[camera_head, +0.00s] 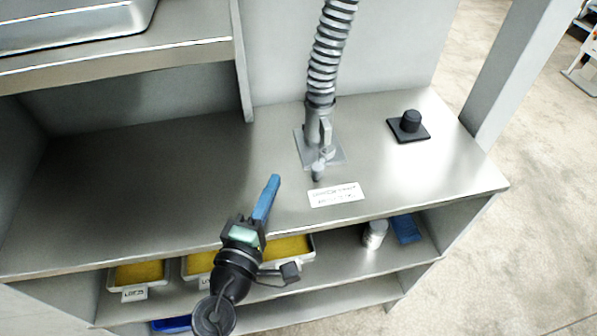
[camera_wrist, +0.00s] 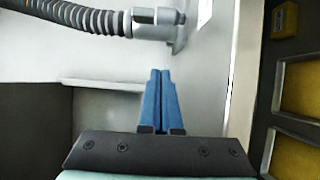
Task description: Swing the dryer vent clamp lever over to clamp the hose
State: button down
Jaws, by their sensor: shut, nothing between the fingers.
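A grey ribbed hose (camera_head: 328,55) comes down onto a collar on a square grey base plate (camera_head: 335,157) on the metal counter. The clamp lever (camera_head: 318,170) shows at the front of the collar, with a rounded knob low down. In the wrist view the hose (camera_wrist: 95,18) enters from the upper left, and the lever (camera_wrist: 143,15) shows on the collar (camera_wrist: 165,30). My gripper (camera_head: 272,182) has blue fingers, is shut and empty, and is in front and left of the clamp, apart from it. Its fingertips also show in the wrist view (camera_wrist: 161,72).
A white label (camera_head: 336,195) lies in front of the clamp. A black knob on a square plate (camera_head: 410,124) stands to the right. Yellow-filled trays (camera_head: 138,273), a silver can (camera_head: 375,234) and a blue item (camera_head: 406,229) sit on the shelf below. The counter's left part is clear.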

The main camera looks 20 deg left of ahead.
aim_at(319, 165)
jog(key=shift+w+r, duration=0.15)
jog(key=shift+w, duration=0.95)
jog(key=d+p, duration=0.1)
jog(key=w+d, duration=0.1)
jog(key=shift+w+d+p, duration=0.15)
jog(key=shift+d+p, duration=0.2)
jog(key=shift+d, duration=0.05)
jog(key=shift+w+d, duration=0.15)
jog(key=shift+d, duration=0.3)
jog(key=shift+f, duration=0.2)
